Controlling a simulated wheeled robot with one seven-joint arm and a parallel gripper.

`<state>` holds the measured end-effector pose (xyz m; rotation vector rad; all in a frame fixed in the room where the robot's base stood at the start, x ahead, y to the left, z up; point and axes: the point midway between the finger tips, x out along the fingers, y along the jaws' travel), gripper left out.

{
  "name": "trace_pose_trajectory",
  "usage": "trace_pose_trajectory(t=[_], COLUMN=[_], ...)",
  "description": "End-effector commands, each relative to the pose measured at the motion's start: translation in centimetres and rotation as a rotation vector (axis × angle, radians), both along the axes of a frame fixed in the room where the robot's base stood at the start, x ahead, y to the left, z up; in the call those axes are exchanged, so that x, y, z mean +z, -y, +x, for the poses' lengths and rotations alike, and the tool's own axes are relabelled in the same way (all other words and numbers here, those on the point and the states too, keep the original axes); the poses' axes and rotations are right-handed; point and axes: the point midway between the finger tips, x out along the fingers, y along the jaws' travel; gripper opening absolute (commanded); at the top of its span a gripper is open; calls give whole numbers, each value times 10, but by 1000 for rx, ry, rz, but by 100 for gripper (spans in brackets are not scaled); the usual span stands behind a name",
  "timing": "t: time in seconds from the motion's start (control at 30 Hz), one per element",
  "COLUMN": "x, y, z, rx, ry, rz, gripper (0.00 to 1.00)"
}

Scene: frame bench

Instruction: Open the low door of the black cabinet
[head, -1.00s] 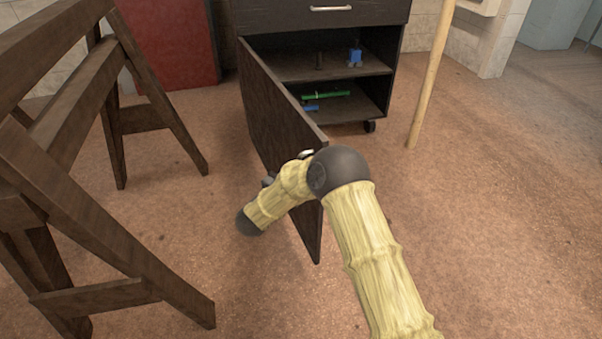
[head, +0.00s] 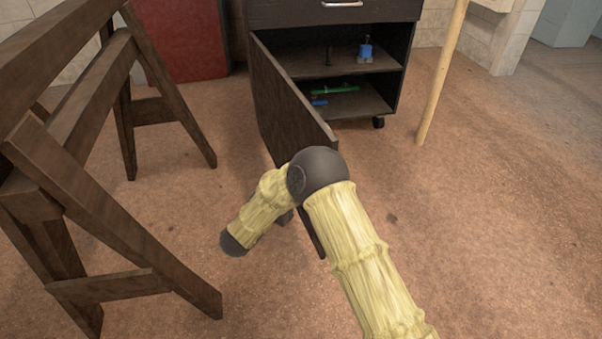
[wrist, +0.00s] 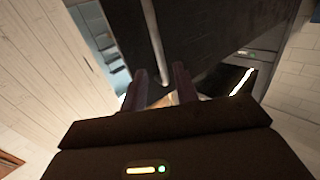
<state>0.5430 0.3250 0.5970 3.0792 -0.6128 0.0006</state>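The black cabinet (head: 408,60) stands at the back centre in the head view. Its low door (head: 290,105) stands wide open, swung out toward me from the left side, and the shelves inside are exposed. My arm's end reaches in front of the door's free edge and hides my gripper in the head view. In the wrist view, my gripper (wrist: 162,88) has its two fingers apart. The dark door panel (wrist: 215,40) lies beyond them, with its silver bar handle (wrist: 152,40) running down toward the gap. The fingers do not appear closed on the handle; contact is unclear.
A blue item (head: 366,50) and a green item (head: 337,90) lie on the shelves. A brown wooden trestle (head: 100,200) stands close on the left. A pale pole (head: 440,75) leans at the right. Floor right of the door is clear.

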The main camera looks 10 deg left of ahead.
Motion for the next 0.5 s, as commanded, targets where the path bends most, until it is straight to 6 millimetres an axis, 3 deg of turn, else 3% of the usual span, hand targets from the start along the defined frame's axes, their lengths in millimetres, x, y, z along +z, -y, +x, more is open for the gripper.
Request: trace_pose_trajectory(t=[0.3, 0.5], x=[2, 1], y=[-25, -33], z=[-59, -80], rx=[5, 1], ry=[-1, 0], rz=[-1, 1], gripper=[30, 30])
